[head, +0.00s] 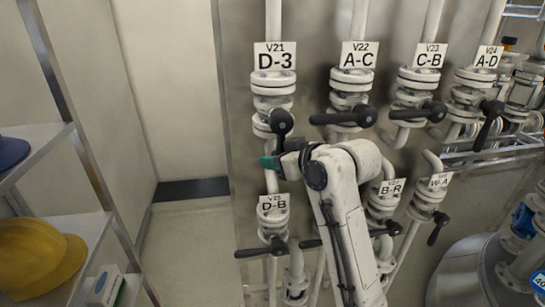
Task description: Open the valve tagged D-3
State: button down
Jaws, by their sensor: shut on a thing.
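The valve tagged D-3 (273,90) is a pale flanged valve at the upper left of the pipe rows, under a white V21 tag (275,56). Its dark lever (281,122) points downward from the valve body toward my gripper. My gripper (273,161), with a teal fingertip showing, is just below the valve and is shut on the lower end of this lever. The jaws and my wrist hide the lever's end and part of the pipe behind.
To the right are valves A-C (350,85), C-B (417,85) and A-D (470,88). Valve D-B (272,215) is below, its lever sideways. B-R (381,205) is partly behind my arm. A shelf (60,240) with helmets stands left; floor between is clear.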

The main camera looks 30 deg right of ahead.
jog(key=shift+d+f, duration=0.15)
jog(key=c, duration=1)
grip_release()
jog(key=shift+o, duration=0.2)
jog(key=b+v, duration=0.1)
jog(key=v, duration=1)
jog(key=shift+b, duration=0.35)
